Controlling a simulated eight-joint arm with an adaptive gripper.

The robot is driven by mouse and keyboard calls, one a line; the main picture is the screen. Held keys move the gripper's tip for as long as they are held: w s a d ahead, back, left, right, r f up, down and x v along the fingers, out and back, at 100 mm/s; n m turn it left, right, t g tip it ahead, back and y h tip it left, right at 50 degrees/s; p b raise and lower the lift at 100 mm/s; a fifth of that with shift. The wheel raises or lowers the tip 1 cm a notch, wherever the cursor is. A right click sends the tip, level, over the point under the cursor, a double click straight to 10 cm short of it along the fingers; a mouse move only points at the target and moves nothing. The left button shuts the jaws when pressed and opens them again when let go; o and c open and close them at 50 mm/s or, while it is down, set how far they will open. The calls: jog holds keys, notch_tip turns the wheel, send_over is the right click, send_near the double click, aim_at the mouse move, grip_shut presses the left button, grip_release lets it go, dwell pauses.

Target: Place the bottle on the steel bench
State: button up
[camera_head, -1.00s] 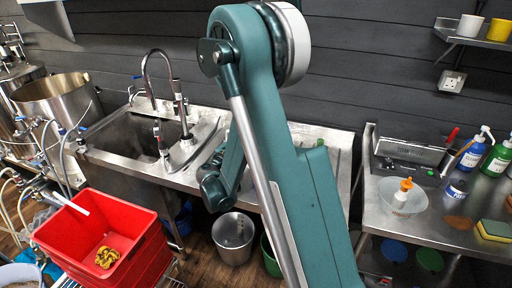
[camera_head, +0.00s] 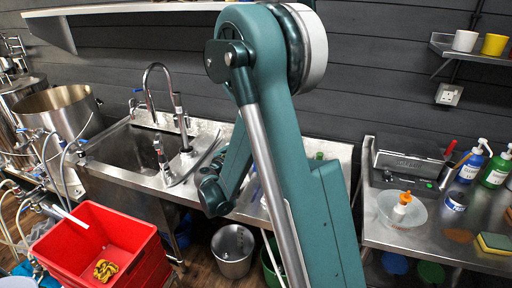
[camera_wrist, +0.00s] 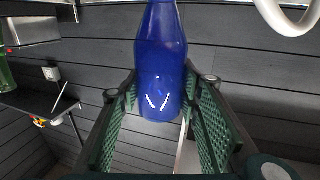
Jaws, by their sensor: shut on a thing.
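A blue bottle (camera_wrist: 160,60) stands between the green-padded fingers of my gripper (camera_wrist: 160,92) in the wrist view. The gripper is shut on it. Its rounded lower end shows, and its top runs out of the picture. In the head view my arm fills the middle, and I cannot make out the gripper or the held bottle there. A steel bench (camera_head: 400,232) is at the right in the head view, apart from the sink bench.
A sink (camera_head: 130,150), red bin (camera_head: 75,250) and steel bucket (camera_head: 233,262) are at left and centre.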

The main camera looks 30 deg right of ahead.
jog(key=shift+r+p, duration=0.55)
jog(key=shift+r, duration=2.2)
jog(key=shift+w, duration=0.1)
